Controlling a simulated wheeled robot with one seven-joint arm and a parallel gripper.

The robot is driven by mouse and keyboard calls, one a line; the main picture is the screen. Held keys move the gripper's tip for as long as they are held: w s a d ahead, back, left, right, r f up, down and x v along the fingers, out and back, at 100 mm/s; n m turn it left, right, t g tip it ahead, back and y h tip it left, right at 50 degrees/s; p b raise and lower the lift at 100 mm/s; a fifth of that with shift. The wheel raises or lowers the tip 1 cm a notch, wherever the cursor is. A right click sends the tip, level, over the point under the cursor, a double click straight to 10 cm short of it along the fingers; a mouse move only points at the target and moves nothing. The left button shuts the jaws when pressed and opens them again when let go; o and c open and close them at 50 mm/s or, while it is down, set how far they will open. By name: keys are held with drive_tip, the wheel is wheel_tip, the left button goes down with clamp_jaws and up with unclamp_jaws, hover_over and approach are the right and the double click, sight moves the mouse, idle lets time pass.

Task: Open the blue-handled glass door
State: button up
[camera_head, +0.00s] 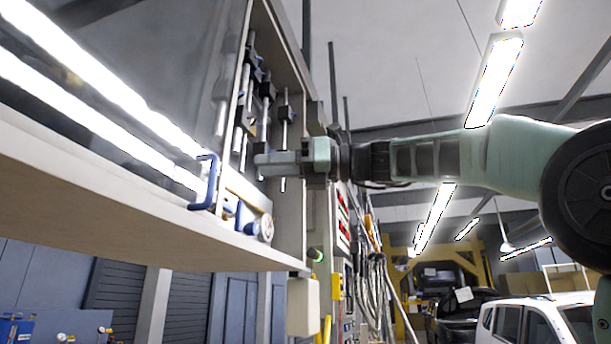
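The blue handle (208,182) is a bracket shape near the right edge of the glass door (110,110). The glass fills the left of the view and reflects bright strip lights. To the right of the handle, the cabinet's inside shows, with tools in it. My gripper (258,161) reaches in from the right and points left, level with the upper part of the handle. Its tip is to the right of the handle, with a visible gap between them. The fingers are seen side-on, so their opening is not clear. I see nothing held.
Several clamp-like tools (265,95) hang inside the cabinet behind my gripper. A blue tool with a round end (265,228) lies on the cabinet's bottom board (130,205). The cabinet's right side wall (290,225) is close under my wrist. A white car (540,322) stands far right.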

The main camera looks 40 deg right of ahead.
drive_tip(key=b+v, duration=0.1)
drive_tip(key=v, duration=0.5)
idle(0.5)
